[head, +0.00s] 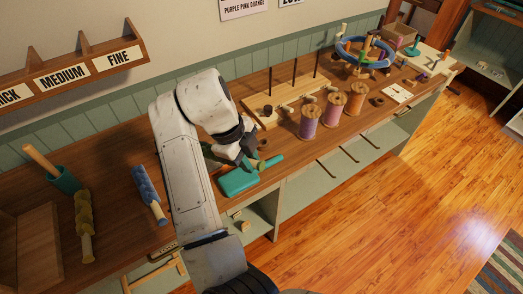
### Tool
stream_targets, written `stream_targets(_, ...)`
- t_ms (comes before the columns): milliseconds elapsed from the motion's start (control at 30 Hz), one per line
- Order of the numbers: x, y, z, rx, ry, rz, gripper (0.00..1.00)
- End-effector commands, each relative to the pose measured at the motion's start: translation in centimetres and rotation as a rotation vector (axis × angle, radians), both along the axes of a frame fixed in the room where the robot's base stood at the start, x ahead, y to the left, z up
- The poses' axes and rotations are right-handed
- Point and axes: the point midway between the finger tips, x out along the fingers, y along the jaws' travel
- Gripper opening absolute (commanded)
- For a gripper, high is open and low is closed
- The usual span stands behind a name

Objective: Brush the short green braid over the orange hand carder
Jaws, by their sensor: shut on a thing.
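My gripper (250,158) is shut on what looks like the short green braid. Only its tan end (262,166) shows clearly, and my arm and gripper hide most of the rest. It is held just above or against a teal hand carder (238,181), a flat paddle with a handle pointing right, near the bench's front edge. I cannot tell whether they touch. I can make out no orange hand carder in this view.
Several thread spools (332,109) and a pegged wooden rack (262,107) stand right of my gripper. A blue ring stand (345,51) is farther back.

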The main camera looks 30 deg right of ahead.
Motion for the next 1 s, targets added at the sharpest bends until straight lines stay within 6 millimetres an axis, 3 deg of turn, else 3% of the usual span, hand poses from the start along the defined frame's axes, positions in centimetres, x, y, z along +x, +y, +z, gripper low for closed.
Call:
stream_targets(567,0.0,0.3,-0.2,-0.001,-0.001,0.004,0.0)
stream_targets(1000,0.0,0.2,-2.2,-0.001,-0.001,0.004,0.0)
